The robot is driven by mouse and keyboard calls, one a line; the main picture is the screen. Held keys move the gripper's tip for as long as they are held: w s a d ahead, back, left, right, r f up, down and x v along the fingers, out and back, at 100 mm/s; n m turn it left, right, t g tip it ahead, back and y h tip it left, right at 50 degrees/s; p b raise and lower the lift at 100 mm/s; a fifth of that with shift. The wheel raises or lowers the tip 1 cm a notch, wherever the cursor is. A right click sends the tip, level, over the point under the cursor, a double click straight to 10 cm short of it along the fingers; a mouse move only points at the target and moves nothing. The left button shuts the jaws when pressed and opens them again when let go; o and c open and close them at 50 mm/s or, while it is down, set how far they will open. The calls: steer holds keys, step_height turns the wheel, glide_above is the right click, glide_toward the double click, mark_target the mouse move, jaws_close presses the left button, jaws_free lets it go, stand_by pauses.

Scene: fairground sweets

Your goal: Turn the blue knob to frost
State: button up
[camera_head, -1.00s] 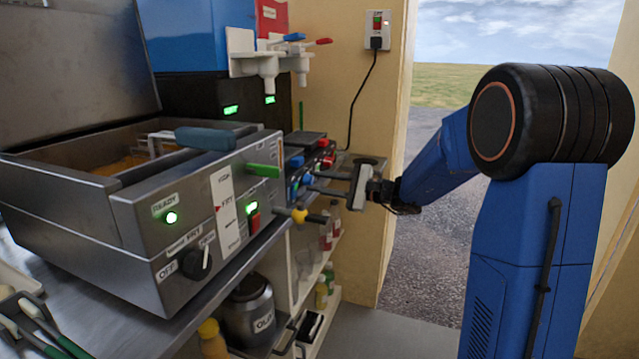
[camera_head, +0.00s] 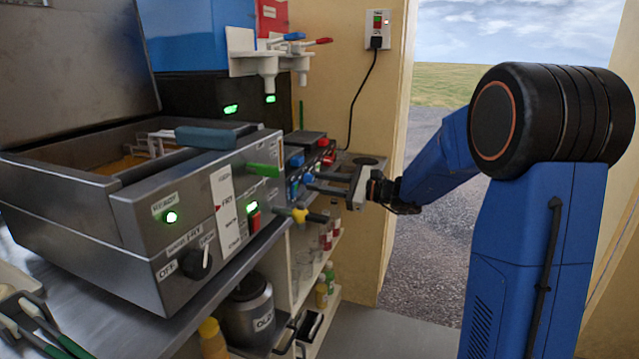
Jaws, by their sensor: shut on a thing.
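My gripper (camera_head: 313,181) reaches in from the right towards the front of a dark machine (camera_head: 316,151) behind the fryer. Its fingers are shut on a small blue knob (camera_head: 307,178), which is partly hidden by the fingertips. Other blue knobs, one upper (camera_head: 297,161) and one lower (camera_head: 293,189), show on the same front, with red parts near its top. The markings around the held knob are too small to read, so I cannot tell which setting it points at.
The steel fryer (camera_head: 190,215) stands in front at the left, with a green lever (camera_head: 263,170) and a yellow tap (camera_head: 300,215) sticking out near my gripper. White dispensers (camera_head: 268,66) hang above. Shelves with bottles (camera_head: 322,290) are below. The doorway at the right is open.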

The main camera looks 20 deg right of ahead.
steer(key=o, duration=1)
steer(key=shift+o, duration=0.2)
steer(key=shift+d, duration=0.15)
steer(key=v, duration=1.7)
steer(key=shift+s, duration=0.15)
steer(key=s+a+f+n+g+h, duration=0.2)
steer(key=s+a+f+n+g, duration=0.15)
steer(key=s+a, duration=0.45)
steer(key=s+a+f+n+g+h, duration=0.2)
steer(key=s+a+f+n+g, duration=0.25)
steer(key=s, duration=0.45)
steer(key=s+d+f+n+t+h, duration=0.1)
steer(key=s+d+f+n+h, duration=0.1)
steer(key=s+n+h, duration=0.3)
steer(key=s+d+f+n+t+h, duration=0.1)
steer(key=s+d+n+h, duration=0.2)
steer(key=s, duration=0.8)
steer(key=n+h, duration=0.2)
steer(key=n, duration=0.1)
steer(key=shift+f+h, duration=0.3)
steer(key=shift+f, duration=0.05)
